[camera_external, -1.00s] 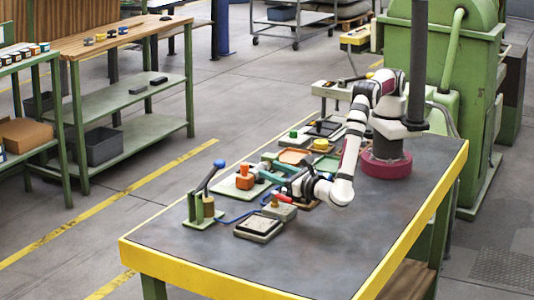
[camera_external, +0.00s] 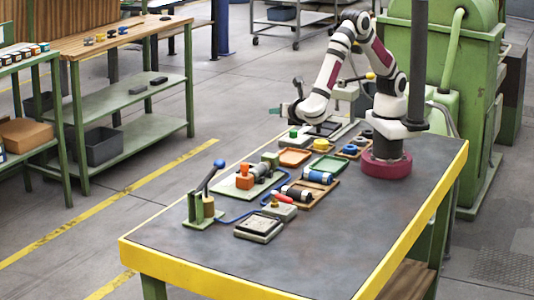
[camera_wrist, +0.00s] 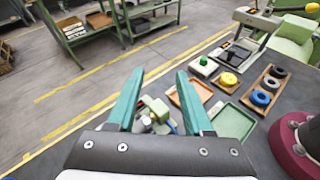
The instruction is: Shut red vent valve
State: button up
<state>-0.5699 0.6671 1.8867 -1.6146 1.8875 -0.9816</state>
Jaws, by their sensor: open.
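The red vent valve (camera_external: 284,198) shows in the external view as a red lever handle above a small grey block (camera_external: 281,211) with a brass knob, near the middle of the bench. The handle lies tilted, its left end higher in the picture. My gripper (camera_wrist: 160,72) is open and empty, with two teal fingers spread apart in the wrist view. In the external view my gripper (camera_external: 275,111) is raised well above the bench's far side, away from the valve. I cannot make out the valve in the wrist view.
A blue-handled lever (camera_external: 204,180) stands left of the valve. An orange block (camera_external: 245,182), a tray with blue and dark rolls (camera_external: 318,177), an orange tray (camera_wrist: 189,95), a yellow disc (camera_wrist: 229,79) and rings (camera_wrist: 262,98) crowd the bench. Its near right part is clear.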

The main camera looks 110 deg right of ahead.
jog(key=s+d+r+m+g+y, duration=0.2)
jog(key=s+r+m+y, duration=0.1)
jog(key=s+m+y, duration=1.1)
jog(key=w+d+r+n+t+h, duration=0.1)
jog(key=w+r+n+t+h, duration=0.1)
jog(key=w+r+n+t, duration=0.6)
jog(key=w+d+r+n+t+h, duration=0.1)
jog(key=w+r+n+t, duration=0.15)
jog(key=w, duration=0.95)
jog(key=w+a+r+n+t+y, duration=0.3)
jog(key=w+a+n+y, duration=0.3)
jog(key=w+a+n, duration=0.7)
jog(key=n+g+y, duration=0.2)
jog(key=n+g, duration=1.2)
jog(key=n, duration=1.9)
send_over(283, 198)
jog(key=d, duration=0.8)
notch_tip(283, 198, down, 16)
jog(key=shift+t, duration=0.25)
jog(key=x, duration=1.5)
jog(key=shift+a+f, duration=0.15)
jog(key=shift+a, duration=0.1)
